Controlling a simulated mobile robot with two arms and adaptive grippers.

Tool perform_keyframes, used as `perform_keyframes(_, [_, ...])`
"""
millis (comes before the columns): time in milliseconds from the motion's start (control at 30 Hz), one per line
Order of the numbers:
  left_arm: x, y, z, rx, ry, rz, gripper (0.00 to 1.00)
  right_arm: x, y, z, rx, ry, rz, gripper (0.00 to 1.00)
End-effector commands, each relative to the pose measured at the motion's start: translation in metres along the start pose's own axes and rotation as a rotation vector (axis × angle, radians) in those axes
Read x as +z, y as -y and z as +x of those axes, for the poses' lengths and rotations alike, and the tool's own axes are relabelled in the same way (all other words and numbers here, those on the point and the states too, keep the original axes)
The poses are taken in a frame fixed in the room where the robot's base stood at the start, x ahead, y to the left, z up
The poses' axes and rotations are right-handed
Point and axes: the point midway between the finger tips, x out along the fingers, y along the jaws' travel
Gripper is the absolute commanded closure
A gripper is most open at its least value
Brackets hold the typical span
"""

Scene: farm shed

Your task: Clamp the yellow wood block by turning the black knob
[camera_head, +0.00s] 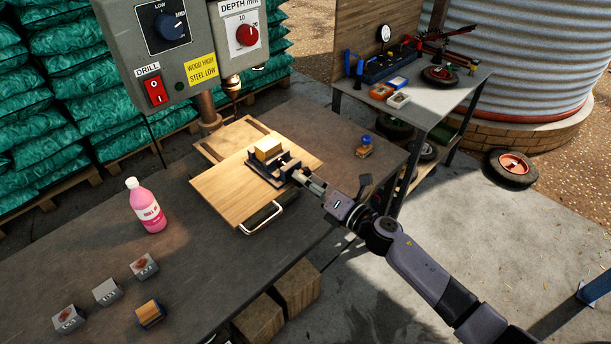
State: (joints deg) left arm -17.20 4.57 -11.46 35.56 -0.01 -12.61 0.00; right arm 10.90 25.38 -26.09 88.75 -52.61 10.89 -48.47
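The yellow wood block (268,149) sits in a dark vise (262,172) on a light wooden board, at the middle of the bench. My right gripper (302,177) reaches in from the lower right, with its fingertips at the near right end of the vise. The black knob is not clearly visible there; the fingers cover that end. I cannot tell whether the fingers are open or shut on the knob. My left gripper is not in view.
A grey drill control box (195,45) stands behind the board (225,193). A pink bottle (147,205) and several small labelled blocks (107,291) are on the bench's left. A small blue-topped item (365,147) stands right of the vise. A side table (440,98) holds tools.

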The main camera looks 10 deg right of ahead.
Motion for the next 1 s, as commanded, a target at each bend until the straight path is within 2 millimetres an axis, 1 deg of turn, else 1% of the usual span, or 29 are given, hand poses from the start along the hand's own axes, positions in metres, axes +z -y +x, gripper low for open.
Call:
perform_keyframes(33, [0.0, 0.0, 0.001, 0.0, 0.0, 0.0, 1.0, 0.0, 0.0, 0.0, 0.0, 0.0, -0.002, 0.46])
perform_keyframes(133, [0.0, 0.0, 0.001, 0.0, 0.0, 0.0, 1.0, 0.0, 0.0, 0.0, 0.001, 0.001, -0.004, 0.4])
perform_keyframes(467, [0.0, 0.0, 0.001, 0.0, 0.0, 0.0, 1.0, 0.001, -0.001, 0.0, 0.001, 0.001, -0.008, 0.4])
perform_keyframes(567, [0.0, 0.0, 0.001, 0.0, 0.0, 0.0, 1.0, 0.0, 0.0, -0.004, 0.0, 0.001, -0.008, 0.4])
perform_keyframes(667, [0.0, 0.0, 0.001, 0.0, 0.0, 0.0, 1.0, 0.0, 0.001, -0.017, -0.001, 0.0, -0.008, 0.4])
perform_keyframes(1000, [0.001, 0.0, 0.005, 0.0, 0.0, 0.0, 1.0, -0.001, 0.001, -0.068, -0.001, 0.0, -0.008, 0.4])
